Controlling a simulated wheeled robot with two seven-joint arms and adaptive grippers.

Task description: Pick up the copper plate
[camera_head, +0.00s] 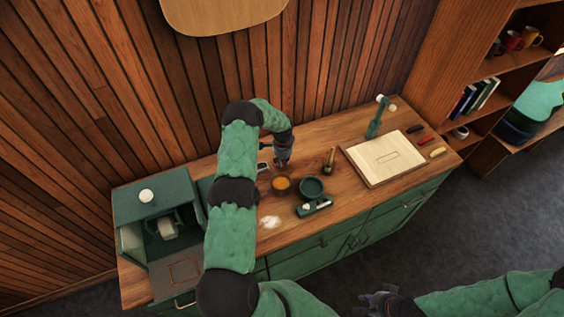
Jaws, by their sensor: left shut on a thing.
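My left gripper (283,162) points down over the back middle of the wooden worktop, behind the bowls. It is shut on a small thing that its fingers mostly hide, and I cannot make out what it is. I cannot pick out a copper plate with certainty. A small pale flat piece (263,167) lies just left of the gripper. My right gripper (378,299) hangs in front of the cabinet, over the floor, away from the worktop. Its jaw opening is not clear.
A bowl with orange contents (281,185), a dark green bowl (312,187) and a green block (314,207) stand in front of my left gripper. A wooden board (384,158) lies at right. A green machine (157,205) stands at left. White powder (269,222) lies near the front.

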